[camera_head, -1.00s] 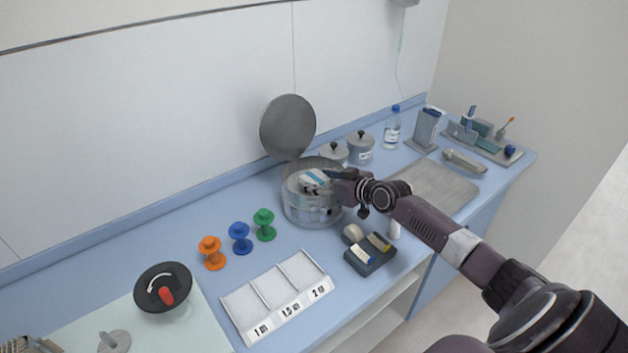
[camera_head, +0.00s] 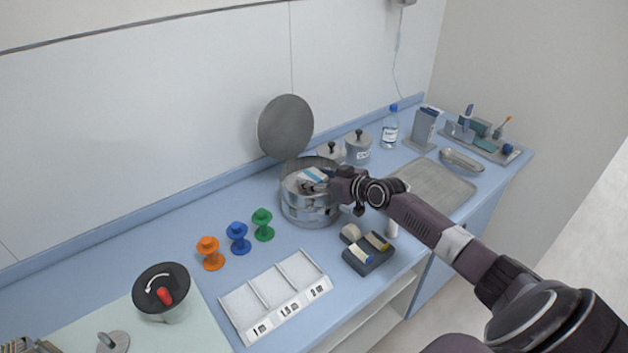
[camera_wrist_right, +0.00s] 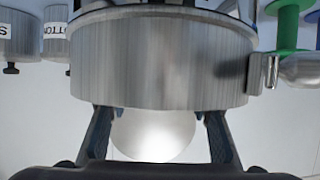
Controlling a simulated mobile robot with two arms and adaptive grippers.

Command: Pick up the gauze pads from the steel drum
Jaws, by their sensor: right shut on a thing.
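The steel drum (camera_head: 309,212) stands open on the blue counter, its round lid (camera_head: 285,127) upright behind it. The gauze pads (camera_head: 312,174), a white pack with a blue band, show at the drum's mouth. My right gripper (camera_head: 326,185) reaches in over the drum's right rim and is shut on the gauze pads; its fingertips are partly hidden. In the right wrist view the drum's wall (camera_wrist_right: 160,62) hides the fingertips and the pads, and the lid (camera_wrist_right: 153,135) shows between the fingers. My left gripper is not in view.
Two lidded steel jars (camera_head: 358,147) stand close behind the drum. Green (camera_head: 262,225), blue and orange spools stand to the left, near a labelled tray (camera_head: 275,295). A flat steel tray (camera_head: 436,186) lies right.

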